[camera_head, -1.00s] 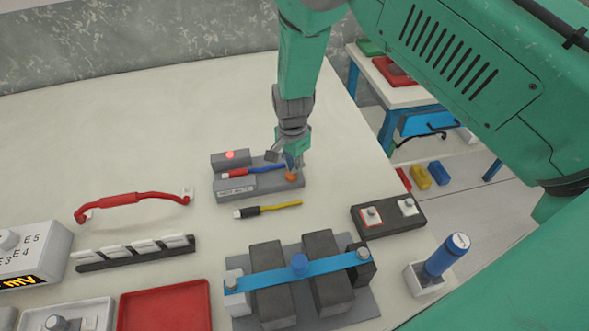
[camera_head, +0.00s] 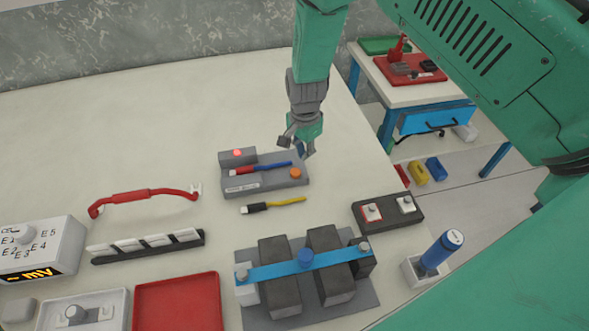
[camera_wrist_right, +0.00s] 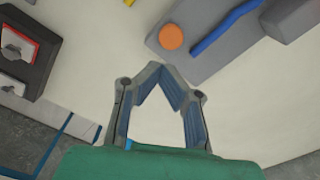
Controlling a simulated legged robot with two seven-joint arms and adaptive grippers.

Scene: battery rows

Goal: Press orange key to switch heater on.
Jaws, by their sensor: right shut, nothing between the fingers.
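The orange key (camera_head: 295,173) is a round button on the right end of a grey heater block (camera_head: 240,187). A small lamp (camera_head: 237,153) on the raised back-left part of the block glows red. My right gripper (camera_head: 298,150) is shut and empty, just behind and above the orange key, apart from it. In the right wrist view the orange key (camera_wrist_right: 171,36) lies beyond the closed fingertips (camera_wrist_right: 160,66), with a gap between. My left gripper is not in view.
A red-and-blue tool (camera_head: 262,168) lies on the block, and a yellow-and-black one (camera_head: 272,205) in front. A dark box with two terminals (camera_head: 388,213) stands to the right. A blue bar (camera_head: 285,266) spans battery blocks in front. The table behind is clear.

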